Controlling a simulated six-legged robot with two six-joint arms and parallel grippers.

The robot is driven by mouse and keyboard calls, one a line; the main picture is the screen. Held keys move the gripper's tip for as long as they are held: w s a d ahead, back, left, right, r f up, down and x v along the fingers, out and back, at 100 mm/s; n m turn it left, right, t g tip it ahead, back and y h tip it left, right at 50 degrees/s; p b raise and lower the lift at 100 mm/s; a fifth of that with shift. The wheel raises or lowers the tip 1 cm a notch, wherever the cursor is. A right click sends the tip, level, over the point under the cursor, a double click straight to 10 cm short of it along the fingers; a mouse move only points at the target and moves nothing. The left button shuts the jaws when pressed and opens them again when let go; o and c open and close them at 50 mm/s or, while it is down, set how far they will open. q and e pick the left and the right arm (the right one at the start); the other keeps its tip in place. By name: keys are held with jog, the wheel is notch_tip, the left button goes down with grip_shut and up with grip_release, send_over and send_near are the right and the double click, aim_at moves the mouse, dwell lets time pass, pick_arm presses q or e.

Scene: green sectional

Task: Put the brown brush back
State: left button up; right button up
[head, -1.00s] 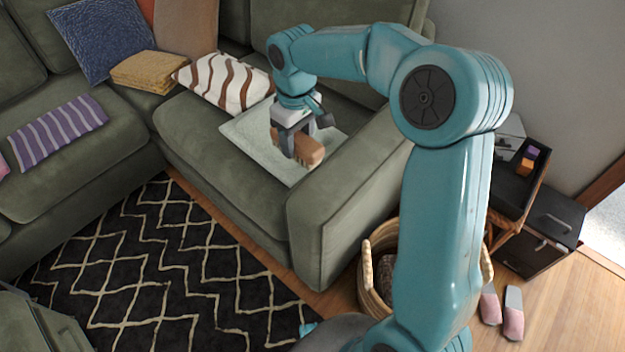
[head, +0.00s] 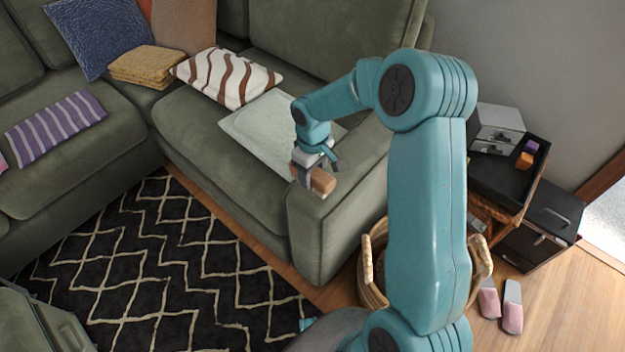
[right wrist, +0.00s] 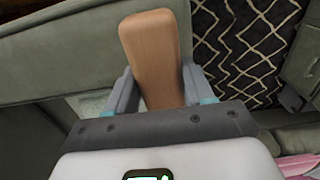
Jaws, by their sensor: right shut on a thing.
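The brown brush (head: 322,181) is held in my right gripper (head: 312,176), above the front of the sofa's armrest in the head view. In the right wrist view the brush's light brown wooden back (right wrist: 150,50) sticks out beyond the two fingers of the right gripper (right wrist: 155,95), which are shut on its sides. The brush's underside is mostly hidden. My left gripper is not in view.
A pale grey mat (head: 262,130) lies on the green sofa seat, beside a striped pillow (head: 225,78). A wicker basket (head: 371,277) stands on the floor, partly behind my arm. A black tray table (head: 510,180) holds small blocks. Pink slippers (head: 512,306) lie at right.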

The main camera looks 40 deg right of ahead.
aim_at(312, 181)
notch_tip(312, 181, down, 3)
jog(key=shift+f, duration=0.15)
jog(key=shift+b, duration=0.3)
jog(key=o, duration=1)
jog(key=shift+f, duration=0.1)
jog(key=shift+r+p, duration=0.3)
jog(key=shift+r, duration=0.05)
notch_tip(312, 181, up, 12)
jog(key=shift+f+p, duration=0.15)
jog(key=shift+p, duration=0.55)
